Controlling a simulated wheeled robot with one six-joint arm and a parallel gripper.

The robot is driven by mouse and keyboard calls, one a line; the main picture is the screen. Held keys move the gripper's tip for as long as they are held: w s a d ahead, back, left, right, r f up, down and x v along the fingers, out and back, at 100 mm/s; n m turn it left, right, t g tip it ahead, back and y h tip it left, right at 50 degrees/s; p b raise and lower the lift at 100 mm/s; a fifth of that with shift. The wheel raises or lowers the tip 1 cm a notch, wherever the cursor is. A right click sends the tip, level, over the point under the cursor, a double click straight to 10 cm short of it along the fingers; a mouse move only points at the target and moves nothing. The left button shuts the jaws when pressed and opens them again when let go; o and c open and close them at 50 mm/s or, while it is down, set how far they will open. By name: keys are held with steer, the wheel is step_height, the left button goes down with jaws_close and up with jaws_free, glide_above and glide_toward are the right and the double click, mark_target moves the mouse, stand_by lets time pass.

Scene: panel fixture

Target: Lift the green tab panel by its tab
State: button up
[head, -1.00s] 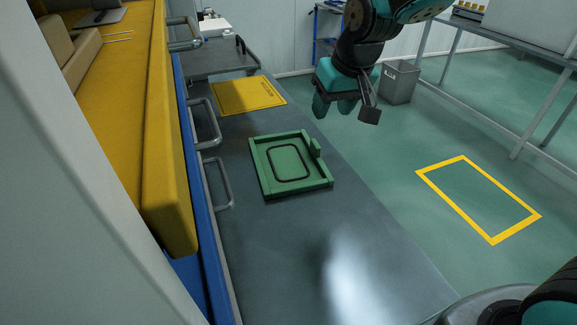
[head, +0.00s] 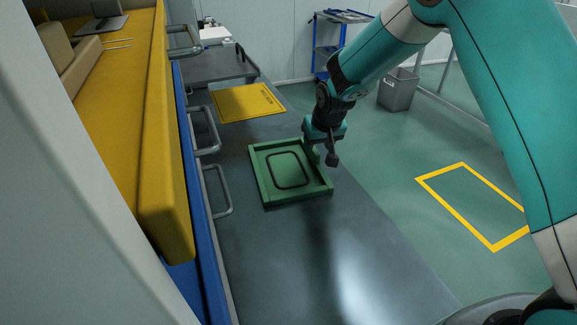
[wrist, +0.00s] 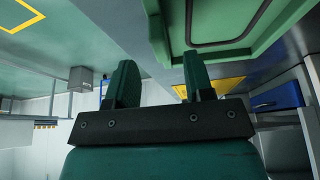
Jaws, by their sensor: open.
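The green tab panel (head: 289,168) is a square green tray-like piece with a raised rim and a dark rounded outline. It lies flat on the grey bench top. Its tab stands on the right edge, and my gripper now mostly hides it in the head view. My gripper (head: 322,155) is open at that right edge, pointing down. In the wrist view my two green fingers (wrist: 160,68) stand apart, with the panel's rim (wrist: 157,35) showing between and beyond them. I cannot tell whether either finger touches the tab.
A yellow sheet (head: 248,102) lies on the bench behind the panel. Metal handles (head: 217,190) and a blue-and-yellow cabinet edge (head: 160,190) run along the left. A grey bin (head: 398,90) stands on the floor behind. The bench in front of the panel is clear.

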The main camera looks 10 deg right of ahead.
mark_target(316, 151)
steer(key=p+x, duration=0.1)
steer(key=x, duration=0.4)
steer(key=shift+s+f, duration=0.15)
steer(key=shift+c, duration=0.5)
jaws_close()
